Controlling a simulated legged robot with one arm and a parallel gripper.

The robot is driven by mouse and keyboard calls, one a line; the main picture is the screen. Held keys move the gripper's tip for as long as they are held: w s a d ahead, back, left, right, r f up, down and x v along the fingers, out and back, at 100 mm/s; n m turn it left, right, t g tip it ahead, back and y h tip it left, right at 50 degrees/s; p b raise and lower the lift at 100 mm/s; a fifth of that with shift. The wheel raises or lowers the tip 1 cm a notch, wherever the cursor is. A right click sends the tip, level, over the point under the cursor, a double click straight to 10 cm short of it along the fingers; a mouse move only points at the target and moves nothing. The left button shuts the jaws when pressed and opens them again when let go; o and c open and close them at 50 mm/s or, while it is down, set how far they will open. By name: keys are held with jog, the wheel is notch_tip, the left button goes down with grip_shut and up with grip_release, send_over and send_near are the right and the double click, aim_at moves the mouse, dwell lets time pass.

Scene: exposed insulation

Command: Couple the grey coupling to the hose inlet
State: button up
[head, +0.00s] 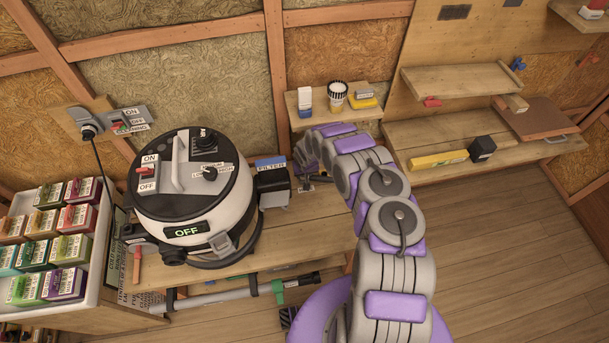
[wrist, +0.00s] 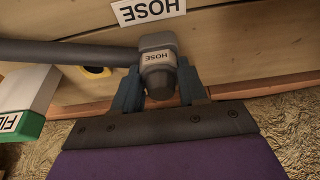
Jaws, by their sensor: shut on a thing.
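The grey coupling (wrist: 158,42), labelled HOSE, sits between the two blue-grey fingers of my gripper (wrist: 158,75) in the wrist view. The fingers are shut on it. A grey tube (wrist: 60,52) runs left from it, in front of a wooden board. In the head view the round vacuum (head: 190,195) stands on the bench at left, its display reading OFF. A dark round port (head: 173,255) shows low on its front; I cannot tell if this is the hose inlet. My arm's far end is by the small shelf, right of the vacuum, and largely hides the coupling there.
A filter box (head: 272,186) sits at the vacuum's right side. A rack of coloured cartridges (head: 50,235) stands at left. A pale tube (head: 225,297) with a green piece lies below the bench. Floor at right is clear.

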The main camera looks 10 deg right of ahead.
jog(key=shift+a+r, duration=0.15)
jog(key=shift+r, duration=0.1)
jog(key=shift+r+p, duration=0.45)
jog(key=shift+p, duration=0.1)
dwell(0.4)
